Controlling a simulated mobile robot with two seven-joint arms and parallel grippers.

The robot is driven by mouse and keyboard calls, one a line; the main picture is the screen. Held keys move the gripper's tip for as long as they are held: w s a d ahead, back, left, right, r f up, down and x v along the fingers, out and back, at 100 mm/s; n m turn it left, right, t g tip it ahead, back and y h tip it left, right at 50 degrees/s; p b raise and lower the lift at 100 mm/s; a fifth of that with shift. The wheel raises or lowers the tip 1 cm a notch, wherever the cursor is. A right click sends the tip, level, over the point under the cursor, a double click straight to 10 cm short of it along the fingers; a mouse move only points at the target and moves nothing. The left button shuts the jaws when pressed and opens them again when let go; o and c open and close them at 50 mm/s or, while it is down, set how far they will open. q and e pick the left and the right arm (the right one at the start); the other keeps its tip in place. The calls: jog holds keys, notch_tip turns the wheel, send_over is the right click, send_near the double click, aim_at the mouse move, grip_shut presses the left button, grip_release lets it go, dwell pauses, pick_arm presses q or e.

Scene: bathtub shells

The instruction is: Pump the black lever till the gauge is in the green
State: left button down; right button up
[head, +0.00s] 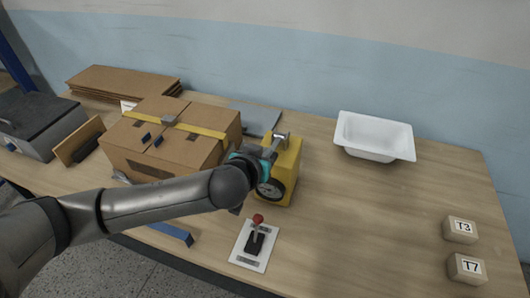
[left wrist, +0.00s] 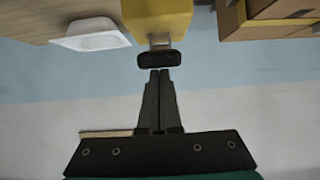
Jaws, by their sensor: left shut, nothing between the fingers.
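A yellow pump box (head: 287,176) stands mid-table, with a round dark-rimmed gauge (head: 271,190) on its front. The gauge is small and partly covered by my arm; I cannot read its needle or colours. A silver metal piece shows at the top of the box. In the left wrist view the black lever grip (left wrist: 159,59) sits crosswise against the yellow box (left wrist: 160,20). My left gripper (left wrist: 160,74) is shut and empty, its fingertips right at the lever grip; I cannot tell whether they touch. In the head view my left gripper (head: 266,150) is beside the box top. My right gripper is not in view.
A taped cardboard box (head: 170,150) stands left of the pump. A white plate with a red-knobbed joystick (head: 257,222) lies in front. A white basin (head: 375,137) is at the back right, and blocks T3 (head: 460,230) and T7 (head: 466,268) at the right. The table between is clear.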

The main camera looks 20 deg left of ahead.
pick_arm(q)
jog(key=shift+s+f+b, duration=0.15)
jog(key=shift+f+b, duration=0.2)
jog(key=shift+b, duration=0.1)
jog(key=shift+f+t, duration=0.15)
jog(key=shift+t, duration=0.15)
jog(key=shift+s+f+b, duration=0.2)
jog(key=shift+f+b, duration=0.3)
jog(key=shift+b, duration=0.65)
jog(key=shift+s+f+t+b, duration=0.2)
jog(key=shift+f+t+b, duration=0.7)
jog(key=shift+b, duration=1.75)
jog(key=shift+s+f+t+b, duration=0.15)
jog(key=shift+f+t+b, duration=0.75)
jog(key=shift+b, duration=1.8)
jog(key=shift+s+f+t+b, duration=0.2)
jog(key=shift+f+t+b, duration=0.7)
jog(key=shift+b, duration=1.75)
jog(key=shift+f, duration=0.2)
